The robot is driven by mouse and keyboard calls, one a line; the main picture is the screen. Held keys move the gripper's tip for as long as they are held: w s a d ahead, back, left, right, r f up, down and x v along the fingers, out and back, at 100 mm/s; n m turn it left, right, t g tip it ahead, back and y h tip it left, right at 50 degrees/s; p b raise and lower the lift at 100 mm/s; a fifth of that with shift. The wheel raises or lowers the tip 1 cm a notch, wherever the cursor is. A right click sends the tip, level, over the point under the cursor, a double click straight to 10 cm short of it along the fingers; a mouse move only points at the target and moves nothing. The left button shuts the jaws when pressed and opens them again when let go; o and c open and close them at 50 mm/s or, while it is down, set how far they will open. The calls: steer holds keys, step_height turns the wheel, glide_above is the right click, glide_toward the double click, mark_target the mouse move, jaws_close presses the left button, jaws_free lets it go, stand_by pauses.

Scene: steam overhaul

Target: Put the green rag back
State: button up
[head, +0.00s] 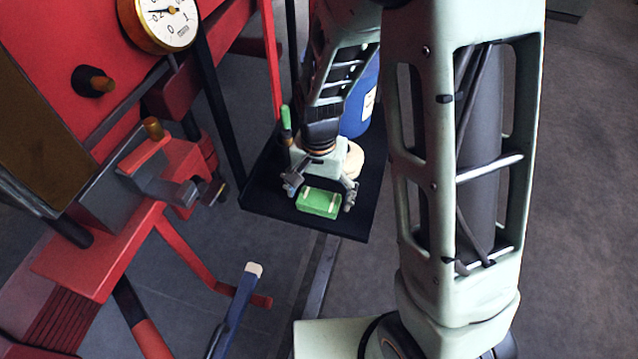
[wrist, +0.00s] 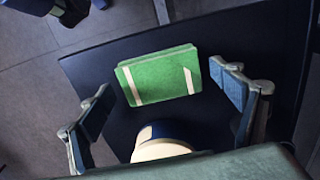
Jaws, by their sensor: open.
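The green rag (head: 319,203) is a folded block with pale stripes. It lies on the dark shelf (head: 345,222) near its front edge. In the wrist view the green rag (wrist: 158,76) lies flat on the dark shelf (wrist: 95,68), just beyond and between my finger pads. My gripper (head: 321,193) is open over the shelf, with its fingers on the left and right of the rag. In the wrist view my gripper (wrist: 165,108) is open and nothing is between its pads. I cannot tell how high it is above the shelf.
A blue container (head: 362,105), a pale round thing (head: 352,160) and a green-topped item (head: 286,122) stand on the same shelf. A red machine with a gauge (head: 165,18) and a vise-like fixture (head: 150,185) stands at left. A blue-handled tool (head: 238,305) is below.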

mark_target(319, 198)
step_height(319, 198, up, 12)
stand_by(0.4)
stand_by(0.3)
